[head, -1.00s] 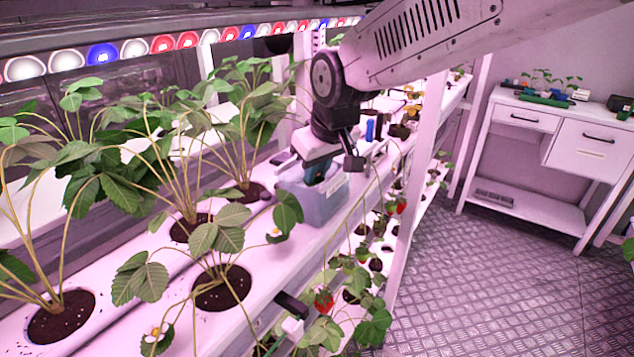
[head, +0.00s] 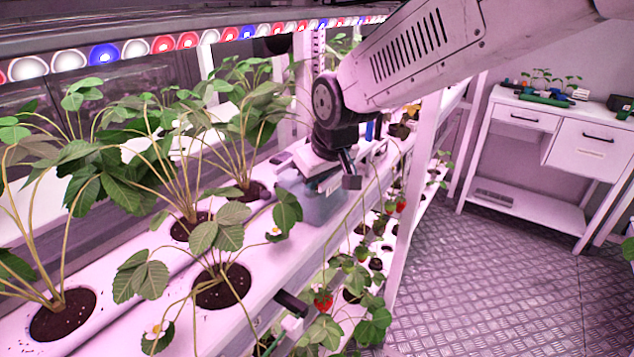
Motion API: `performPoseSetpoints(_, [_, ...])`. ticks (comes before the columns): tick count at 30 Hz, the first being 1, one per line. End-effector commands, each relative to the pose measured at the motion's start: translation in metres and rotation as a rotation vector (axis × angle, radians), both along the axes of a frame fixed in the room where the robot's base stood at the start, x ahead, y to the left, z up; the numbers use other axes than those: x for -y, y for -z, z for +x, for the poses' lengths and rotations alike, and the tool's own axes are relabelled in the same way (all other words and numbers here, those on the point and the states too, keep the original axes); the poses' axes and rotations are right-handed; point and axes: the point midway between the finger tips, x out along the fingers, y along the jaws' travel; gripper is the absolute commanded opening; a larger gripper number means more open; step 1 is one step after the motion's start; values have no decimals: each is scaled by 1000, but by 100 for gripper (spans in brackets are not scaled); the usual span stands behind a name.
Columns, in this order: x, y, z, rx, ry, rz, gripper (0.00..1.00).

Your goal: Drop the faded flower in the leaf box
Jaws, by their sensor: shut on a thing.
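The leaf box (head: 312,208) is a translucent blue-grey bin on the white shelf, right of the nearer strawberry plants. My gripper (head: 328,180) points down over the box, with its fingertips at or just inside the open top. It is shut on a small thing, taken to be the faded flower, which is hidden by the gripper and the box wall. I cannot tell whether the fingers touch the box.
Leafy strawberry plants (head: 225,238) grow from soil holes left of the box. A white rack post (head: 416,190) stands right of it. Hanging plants with a red berry (head: 323,302) are below the shelf edge. The metal floor (head: 500,290) at right is clear.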

Motion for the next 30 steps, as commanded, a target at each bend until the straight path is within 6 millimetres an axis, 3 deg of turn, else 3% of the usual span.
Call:
performPoseSetpoints(1, [2,13,-5,-26,0,-12,25])
performPoseSetpoints(3, [2,13,-5,-26,1,-13,40])
performPoseSetpoints(14, [2,7,-5,-26,1,-13,40])
performPoseSetpoints(30, [19,-95,-37,-15,-1,-6,40])
